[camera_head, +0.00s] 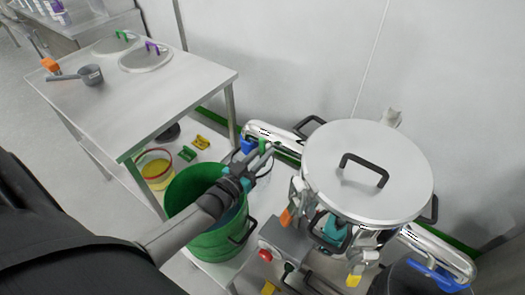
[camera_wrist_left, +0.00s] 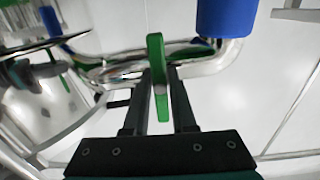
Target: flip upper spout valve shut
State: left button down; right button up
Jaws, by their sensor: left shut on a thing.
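A steel spout pipe (camera_head: 282,135) runs left from the lidded steel vessel (camera_head: 330,165); it crosses behind my fingers in the left wrist view (camera_wrist_left: 120,69). A green valve lever (camera_wrist_left: 157,80) stands upright against the pipe, and its top also shows in the head view (camera_head: 262,142). My left gripper (camera_head: 268,152) reaches over the green bucket to this lever. In the left wrist view its two dark fingers (camera_wrist_left: 159,72) are shut on the lever, one on each side. I cannot tell whether this lever is the upper spout valve. My right gripper is not in view.
A green bucket (camera_head: 205,250) stands below my left arm. A steel table (camera_head: 150,95) with a scoop (camera_head: 90,75) is at left. Blue parts sit on the pipe, one close at upper right in the left wrist view (camera_wrist_left: 226,18). A red button (camera_head: 265,255) is below the vessel.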

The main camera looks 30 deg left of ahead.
pick_arm(q)
jog(key=shift+m, duration=0.3)
jog(key=c, duration=0.7)
grip_release()
jog(key=s, duration=0.5)
jog(key=s+p, duration=0.1)
jog(key=s, duration=0.4)
jog(key=s+a, duration=0.1)
jog(key=s, duration=0.4)
jog(key=shift+s+a+p, duration=0.1)
jog(key=shift+p, duration=0.25)
